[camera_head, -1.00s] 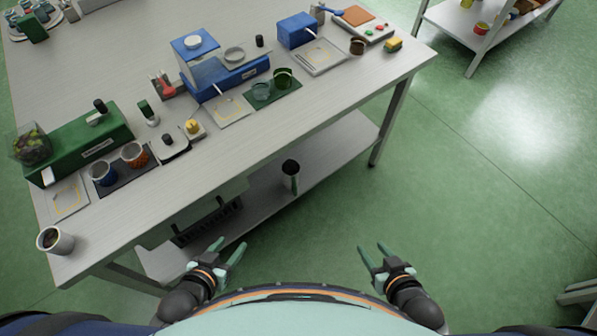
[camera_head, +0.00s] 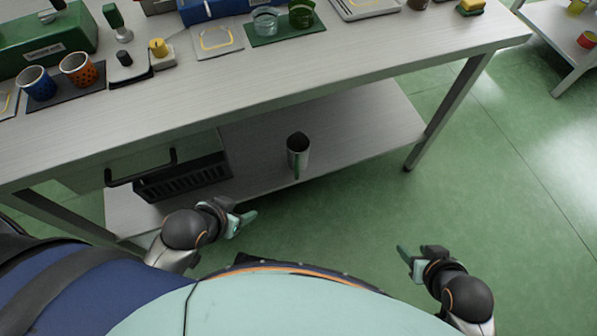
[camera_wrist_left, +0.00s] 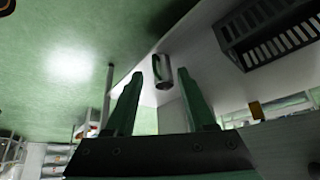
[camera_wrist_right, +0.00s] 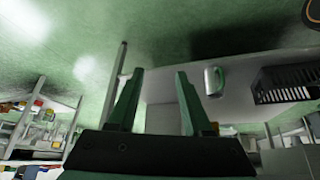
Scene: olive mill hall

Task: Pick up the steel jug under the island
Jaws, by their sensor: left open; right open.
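The steel jug (camera_head: 298,151) stands upright on the lower shelf (camera_head: 345,130) under the island, with a green handle on its near side. It also shows in the left wrist view (camera_wrist_left: 164,78) and in the right wrist view (camera_wrist_right: 211,82). My left gripper (camera_head: 246,219) is in front of the shelf, to the left of the jug and apart from it; its fingers are open and empty. My right gripper (camera_head: 409,254) is open and empty over the floor, to the right of the jug and farther from it.
A dark slotted crate (camera_head: 185,178) sits on the shelf left of the jug. The island top (camera_head: 330,70) overhangs the shelf and carries cups and machines. An island leg (camera_head: 445,115) stands at the right. The shelf right of the jug is clear.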

